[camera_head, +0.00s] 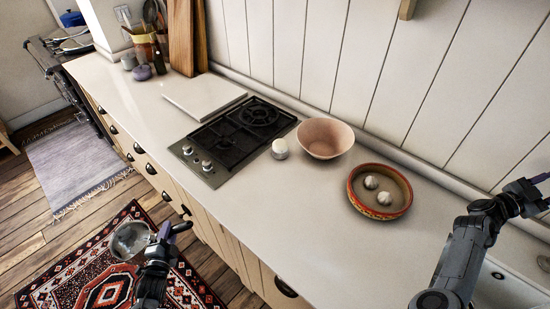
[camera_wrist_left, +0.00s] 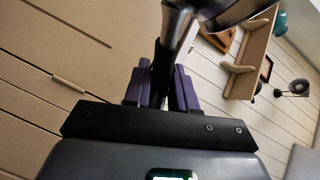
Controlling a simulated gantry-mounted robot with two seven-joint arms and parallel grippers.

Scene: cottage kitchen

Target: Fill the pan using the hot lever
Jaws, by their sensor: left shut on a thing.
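The pan (camera_head: 130,240) is a shiny metal one, held off the counter's front side above the patterned rug. My left gripper (camera_head: 172,233) is shut on its handle. In the left wrist view the dark handle (camera_wrist_left: 168,55) runs between the two purple fingers, and part of the metal pan (camera_wrist_left: 222,10) shows at the top. The pan's inside is too small to judge. My right gripper (camera_head: 532,192) is at the right edge, over the counter's back; its jaw opening is unclear. No tap or hot lever is visible.
The white counter (camera_head: 265,205) has clear room along its front. On it are a gas hob (camera_head: 235,135), a pink bowl (camera_head: 325,138), a small white jar (camera_head: 280,148) and a red-rimmed dish (camera_head: 380,190) with two pale bulbs. A sink edge (camera_head: 500,290) shows at lower right.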

